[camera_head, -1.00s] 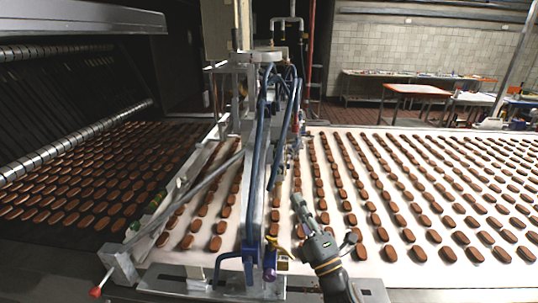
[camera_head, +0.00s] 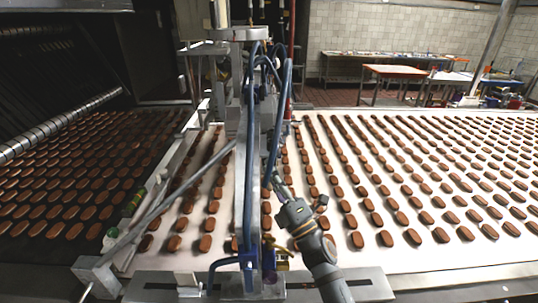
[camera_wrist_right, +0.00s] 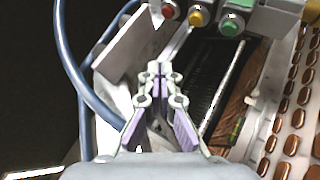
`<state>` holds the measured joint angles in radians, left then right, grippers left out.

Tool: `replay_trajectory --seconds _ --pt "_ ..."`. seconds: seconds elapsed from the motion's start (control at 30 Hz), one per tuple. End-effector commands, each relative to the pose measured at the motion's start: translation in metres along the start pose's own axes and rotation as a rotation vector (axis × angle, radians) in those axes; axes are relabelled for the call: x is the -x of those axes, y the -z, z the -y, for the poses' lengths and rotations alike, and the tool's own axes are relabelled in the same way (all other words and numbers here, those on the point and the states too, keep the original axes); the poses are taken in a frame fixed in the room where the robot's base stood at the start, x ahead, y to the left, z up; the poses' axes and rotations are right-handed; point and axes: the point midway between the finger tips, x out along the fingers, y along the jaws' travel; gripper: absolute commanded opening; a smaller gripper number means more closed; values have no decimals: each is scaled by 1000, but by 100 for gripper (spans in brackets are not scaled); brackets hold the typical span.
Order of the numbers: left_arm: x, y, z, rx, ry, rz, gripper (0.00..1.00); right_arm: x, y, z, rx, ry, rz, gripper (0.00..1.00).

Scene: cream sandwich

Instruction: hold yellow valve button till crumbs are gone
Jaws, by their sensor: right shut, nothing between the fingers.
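The yellow button (camera_wrist_right: 199,17) sits at the top of the right wrist view, on a grey housing between a red button (camera_wrist_right: 170,9) and a green button (camera_wrist_right: 231,24). My right gripper (camera_wrist_right: 158,72) is shut and empty, with its tips below and left of the yellow button and apart from it in the picture. In the head view my right gripper (camera_head: 277,181) reaches up beside the blue hoses of the machine post, above the belt. The buttons cannot be made out in the head view. I cannot make out any crumbs. My left gripper is not in view.
Rows of brown biscuits (camera_head: 385,238) cover the white belt (camera_head: 420,257). The metal post (camera_head: 243,165) and blue hoses (camera_head: 277,125) stand close left of my right gripper. A blue hose (camera_wrist_right: 82,85) also runs left of it in the wrist view. Tables (camera_head: 393,70) stand behind.

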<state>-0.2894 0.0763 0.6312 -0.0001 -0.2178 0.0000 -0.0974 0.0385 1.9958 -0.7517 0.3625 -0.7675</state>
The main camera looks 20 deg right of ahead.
Motion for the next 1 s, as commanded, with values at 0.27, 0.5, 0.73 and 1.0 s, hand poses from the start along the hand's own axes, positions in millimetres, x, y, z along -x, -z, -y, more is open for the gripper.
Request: replay_trajectory --seconds 0.27,0.5,0.73,1.0 --pt "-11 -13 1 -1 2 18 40 -26 -19 21 -1 -1 0 0" --pt "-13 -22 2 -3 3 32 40 -37 -27 27 0 0 1 0" --pt "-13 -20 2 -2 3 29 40 -38 -28 27 -1 0 1 0" --pt "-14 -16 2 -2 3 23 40 -38 -28 27 -1 0 1 0"
